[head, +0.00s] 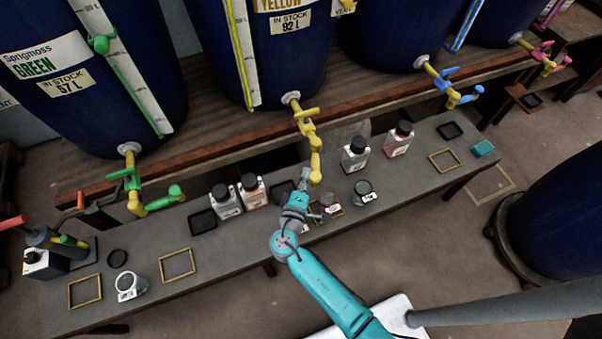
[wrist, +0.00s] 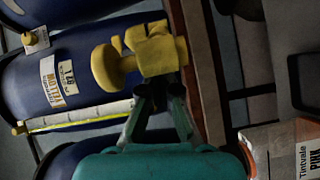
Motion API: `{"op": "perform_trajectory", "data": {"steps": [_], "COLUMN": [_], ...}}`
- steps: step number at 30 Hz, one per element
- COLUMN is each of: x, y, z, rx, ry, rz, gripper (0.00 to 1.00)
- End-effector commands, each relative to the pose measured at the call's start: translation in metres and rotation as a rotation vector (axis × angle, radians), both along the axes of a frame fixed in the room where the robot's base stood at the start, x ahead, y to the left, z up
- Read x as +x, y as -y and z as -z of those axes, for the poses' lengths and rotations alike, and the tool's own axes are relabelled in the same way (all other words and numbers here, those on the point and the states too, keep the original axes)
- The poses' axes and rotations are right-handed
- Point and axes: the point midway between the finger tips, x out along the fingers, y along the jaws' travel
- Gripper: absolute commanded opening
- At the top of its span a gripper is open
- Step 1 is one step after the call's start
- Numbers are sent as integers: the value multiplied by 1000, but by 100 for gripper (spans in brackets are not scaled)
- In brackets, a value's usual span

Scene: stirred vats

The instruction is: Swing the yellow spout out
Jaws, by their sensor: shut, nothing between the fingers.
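The yellow tap (head: 303,118) sits low on the yellow-labelled blue vat (head: 278,50). Its yellow spout (head: 316,165) reaches from the tap over the grey bench, toward me. My gripper (head: 304,176) is just left of the spout's end in the head view. In the wrist view, yellow tap parts (wrist: 140,55) lie right beyond the fingertips (wrist: 158,92), which are close together with nothing between them. I cannot tell whether the fingers touch the spout. My gripper partly hides the bench below.
The grey bench (head: 240,240) carries several bottles, dark trays and yellow frames. Two bottles (head: 238,195) stand left of my gripper, two (head: 375,148) to the right. The green tap (head: 135,180) is left, the blue tap (head: 450,85) right. A blue drum (head: 560,220) stands at right.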

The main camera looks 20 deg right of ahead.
Motion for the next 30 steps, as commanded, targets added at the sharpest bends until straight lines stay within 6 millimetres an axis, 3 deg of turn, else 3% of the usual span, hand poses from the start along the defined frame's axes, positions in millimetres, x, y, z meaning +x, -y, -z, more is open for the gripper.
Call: {"op": "perform_trajectory", "data": {"steps": [15,30], "x": [-19,-23], "y": [32,43], "z": [0,1], "rx": [-1,0], "ry": [0,-1], "rz": [-55,-46], "gripper": [0,0]}}
